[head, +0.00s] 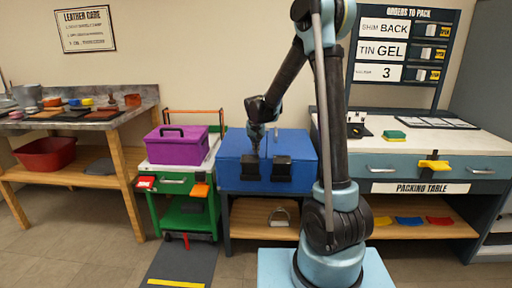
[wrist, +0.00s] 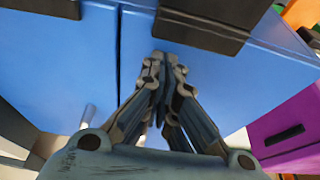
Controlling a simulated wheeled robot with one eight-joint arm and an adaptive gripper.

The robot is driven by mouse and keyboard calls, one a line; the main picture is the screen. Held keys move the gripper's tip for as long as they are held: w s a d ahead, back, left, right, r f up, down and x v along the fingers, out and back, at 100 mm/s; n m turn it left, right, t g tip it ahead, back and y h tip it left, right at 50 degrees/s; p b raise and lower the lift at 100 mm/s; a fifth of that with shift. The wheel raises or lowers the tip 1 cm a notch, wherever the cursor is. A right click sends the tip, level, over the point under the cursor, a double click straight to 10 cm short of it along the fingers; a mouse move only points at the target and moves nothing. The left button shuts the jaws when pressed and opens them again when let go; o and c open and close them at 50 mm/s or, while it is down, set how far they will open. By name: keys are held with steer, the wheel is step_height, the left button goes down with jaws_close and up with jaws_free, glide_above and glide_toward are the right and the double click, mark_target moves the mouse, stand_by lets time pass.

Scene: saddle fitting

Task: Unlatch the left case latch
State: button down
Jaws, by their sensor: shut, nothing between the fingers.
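The blue case (head: 300,145) stands on a low stand in the head view, between the purple case and the packing table. Two black latches sit at its front: the left latch (head: 250,169) and the right latch (head: 281,169). My gripper (head: 256,149) is over the case top, just above the left latch. In the wrist view the case is seen turned round, so the left latch (wrist: 210,22) is at upper right. My gripper (wrist: 163,62) is shut and empty there, its fingertips close to that latch; whether they touch it cannot be told. The right latch (wrist: 45,6) is at upper left.
A purple case (head: 178,140) stands on a green cart (head: 185,208) to the left. The packing table (head: 440,168) is to the right. A workbench (head: 75,123) with several items is at far left. A metal ring-shaped part (head: 280,216) is on the shelf below the blue case.

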steer(key=shift+s, duration=0.45)
steer(key=shift+s, duration=0.15)
steer(key=shift+s+r+t, duration=0.15)
steer(key=shift+s+t, duration=0.1)
steer(key=shift+t, duration=0.15)
